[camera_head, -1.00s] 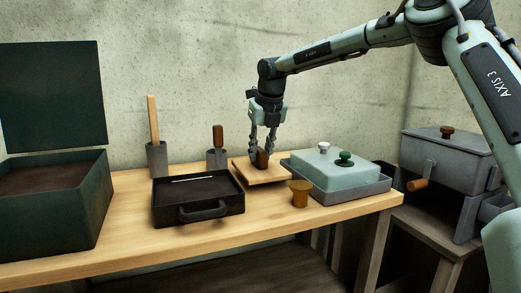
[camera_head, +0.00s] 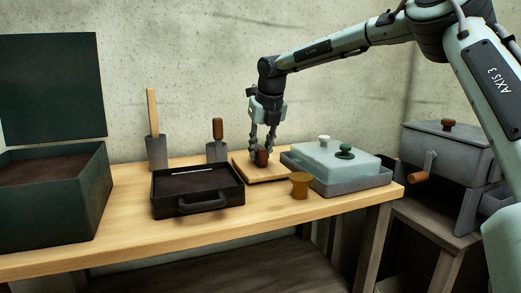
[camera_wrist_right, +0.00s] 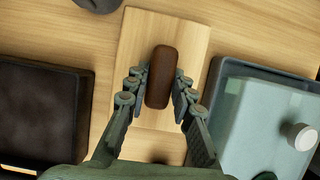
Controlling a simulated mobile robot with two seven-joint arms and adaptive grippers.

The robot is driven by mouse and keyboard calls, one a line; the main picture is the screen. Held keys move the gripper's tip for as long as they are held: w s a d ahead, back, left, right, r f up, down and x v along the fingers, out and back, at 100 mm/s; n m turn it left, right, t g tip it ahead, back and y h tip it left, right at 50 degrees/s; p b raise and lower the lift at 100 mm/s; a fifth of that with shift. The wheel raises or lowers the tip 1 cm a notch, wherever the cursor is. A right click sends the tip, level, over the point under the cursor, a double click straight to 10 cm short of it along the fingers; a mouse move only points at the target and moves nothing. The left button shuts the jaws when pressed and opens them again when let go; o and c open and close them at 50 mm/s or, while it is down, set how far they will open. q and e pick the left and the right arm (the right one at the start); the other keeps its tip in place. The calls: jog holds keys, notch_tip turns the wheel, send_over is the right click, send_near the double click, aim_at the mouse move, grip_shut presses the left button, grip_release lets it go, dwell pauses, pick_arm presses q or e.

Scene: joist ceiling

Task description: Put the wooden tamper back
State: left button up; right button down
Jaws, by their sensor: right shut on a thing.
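A dark brown, rounded wooden piece (camera_head: 261,158), apparently the tamper or its handle, stands over a pale wooden board (camera_head: 284,177) on the workbench. My right gripper (camera_head: 263,147) comes down on it from above and is shut on it. In the right wrist view the brown piece (camera_wrist_right: 161,77) sits between the fingertips (camera_wrist_right: 160,88), with the board (camera_wrist_right: 194,40) underneath. I cannot tell whether the brown piece is fixed to the board or only rests on it. My left gripper is not in view.
A black handled tray (camera_head: 198,205) lies left of the board. Two upright tools (camera_head: 156,152) (camera_head: 217,151) stand behind it. An ochre cup-shaped piece (camera_head: 300,191) and a pale green lidded box (camera_head: 335,172) are at right. A large dark open box (camera_head: 55,215) fills the left end.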

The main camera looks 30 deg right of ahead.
jog(key=shift+f, duration=0.4)
jog(key=c, duration=1.2)
grip_release()
jog(key=shift+r, duration=0.1)
jog(key=v, duration=1.2)
